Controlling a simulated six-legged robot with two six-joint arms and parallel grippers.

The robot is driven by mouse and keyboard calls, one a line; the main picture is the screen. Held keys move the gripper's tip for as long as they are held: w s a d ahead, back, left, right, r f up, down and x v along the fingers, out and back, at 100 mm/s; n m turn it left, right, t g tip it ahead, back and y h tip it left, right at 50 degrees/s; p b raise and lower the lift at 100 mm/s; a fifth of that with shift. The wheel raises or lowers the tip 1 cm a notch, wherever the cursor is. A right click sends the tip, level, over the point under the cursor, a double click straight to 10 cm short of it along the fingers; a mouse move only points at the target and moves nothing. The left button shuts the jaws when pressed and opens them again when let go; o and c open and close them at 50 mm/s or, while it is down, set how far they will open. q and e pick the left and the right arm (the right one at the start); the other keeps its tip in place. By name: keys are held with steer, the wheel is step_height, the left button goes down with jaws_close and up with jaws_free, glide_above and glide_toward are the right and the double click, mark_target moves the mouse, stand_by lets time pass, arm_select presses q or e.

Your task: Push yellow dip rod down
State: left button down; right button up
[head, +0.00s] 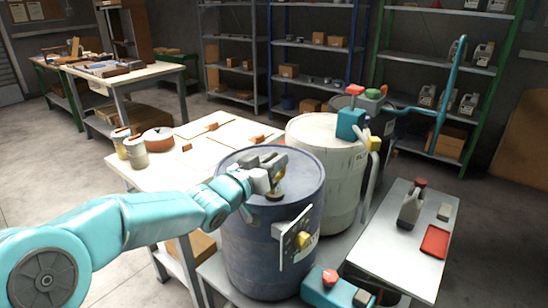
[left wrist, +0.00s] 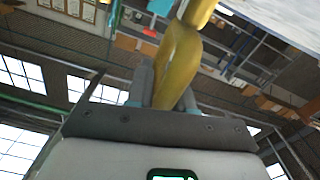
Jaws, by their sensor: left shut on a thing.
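The blue drum (head: 255,250) stands in the middle of the head view. My left gripper (head: 274,181) is over its lid, coming in from the left. My right gripper is not in view.
A white drum (head: 326,150) with a teal, red-topped fitting (head: 351,121) stands close behind the blue drum. A worktable (head: 160,177) with cans (head: 136,152) is at left. A metal bench (head: 405,263) with a grey jug (head: 411,208) and red tray (head: 435,241) is at right.

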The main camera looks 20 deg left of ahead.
arm_select(q)
steer(key=shift+d+f+b, duration=0.2)
steer(key=shift+f+b, duration=0.4)
steer(key=shift+f, duration=0.85)
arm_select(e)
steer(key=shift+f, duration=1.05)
arm_select(q)
steer(key=c, duration=1.1)
jaws_free()
steer(key=shift+s, duration=0.1)
steer(key=shift+r, duration=0.1)
steer(key=shift+a, duration=0.1)
steer(key=shift+s+a, duration=0.1)
steer(key=shift+s, duration=0.05)
steer(key=v, duration=1.6)
steer(key=shift+r, duration=0.1)
